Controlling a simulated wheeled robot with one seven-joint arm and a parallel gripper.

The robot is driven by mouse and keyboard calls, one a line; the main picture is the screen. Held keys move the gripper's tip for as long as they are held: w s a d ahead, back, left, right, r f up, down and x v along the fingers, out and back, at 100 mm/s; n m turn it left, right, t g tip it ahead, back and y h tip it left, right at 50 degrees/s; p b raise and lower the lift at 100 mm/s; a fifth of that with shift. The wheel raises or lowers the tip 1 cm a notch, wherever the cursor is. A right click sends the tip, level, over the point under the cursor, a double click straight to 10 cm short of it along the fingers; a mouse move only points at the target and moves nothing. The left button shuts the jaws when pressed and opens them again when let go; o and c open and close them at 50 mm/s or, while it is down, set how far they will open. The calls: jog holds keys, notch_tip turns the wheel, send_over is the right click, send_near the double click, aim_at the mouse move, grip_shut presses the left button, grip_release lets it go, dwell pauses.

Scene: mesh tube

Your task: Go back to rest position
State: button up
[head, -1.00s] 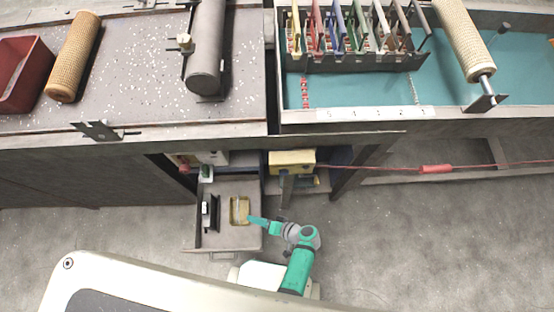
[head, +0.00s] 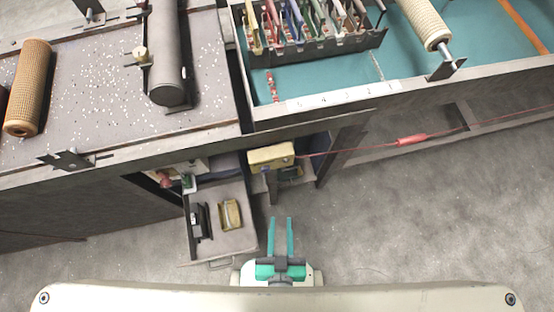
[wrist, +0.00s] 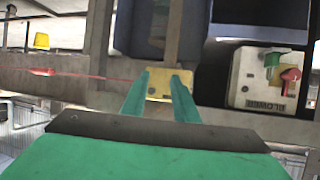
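My gripper (head: 281,236) is at the bottom centre of the head view, close to my base, with its two teal fingers pointing away from me. The fingers are apart with floor showing between them, so it is open and empty. It hangs in front of the workbench and to the right of the open drawer (head: 233,245). In the wrist view my gripper (wrist: 160,82) also shows, with the yellow box (wrist: 156,92) beyond its fingertips. The yellow box is also under the bench in the head view (head: 271,157).
The drawer holds a yellow tray (head: 230,214) and a dark item (head: 201,221). A grey bench (head: 110,88) and a teal-lined trough (head: 330,82) stand beyond. A red cable (head: 365,147) runs right from the yellow box. The floor to the right (head: 430,220) is clear.

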notch_tip(320, 180, up, 9)
jog(key=a+t, duration=0.1)
jog(key=t, duration=0.1)
jog(key=shift+w, duration=0.1)
jog(key=shift+a, duration=0.1)
dwell(0.4)
